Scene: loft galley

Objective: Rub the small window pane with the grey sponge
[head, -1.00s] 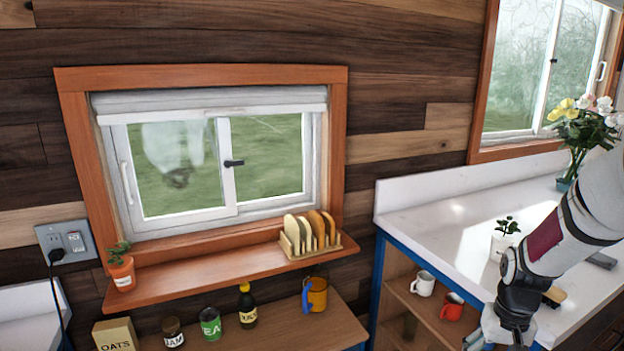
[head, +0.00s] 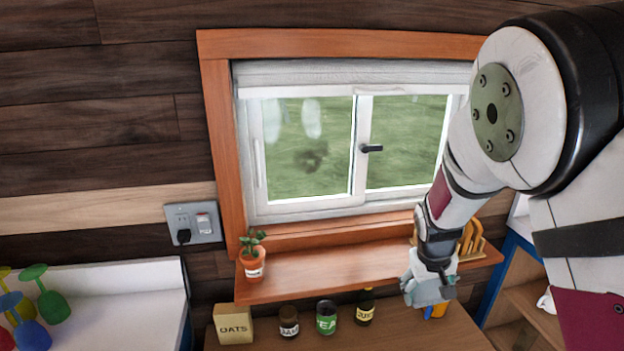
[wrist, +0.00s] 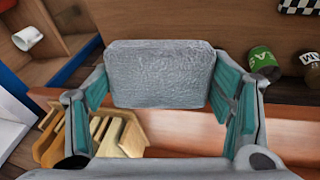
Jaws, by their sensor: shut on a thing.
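The grey sponge (wrist: 160,76) is held between the two fingers of my gripper (wrist: 158,85) in the wrist view. In the head view my gripper (head: 428,288) hangs in front of the right part of the wooden sill, below the window and apart from the glass; the sponge is hard to make out there. The small window (head: 310,150) has two panes in a white frame with a dark latch between them. A dark smudge (head: 312,157) shows on the left pane. My arm covers part of the window's right side.
A potted plant (head: 253,262) stands at the sill's left end. An oats box (head: 233,324), jars and a bottle (head: 365,306) stand below. The middle of the sill (head: 330,272) is clear.

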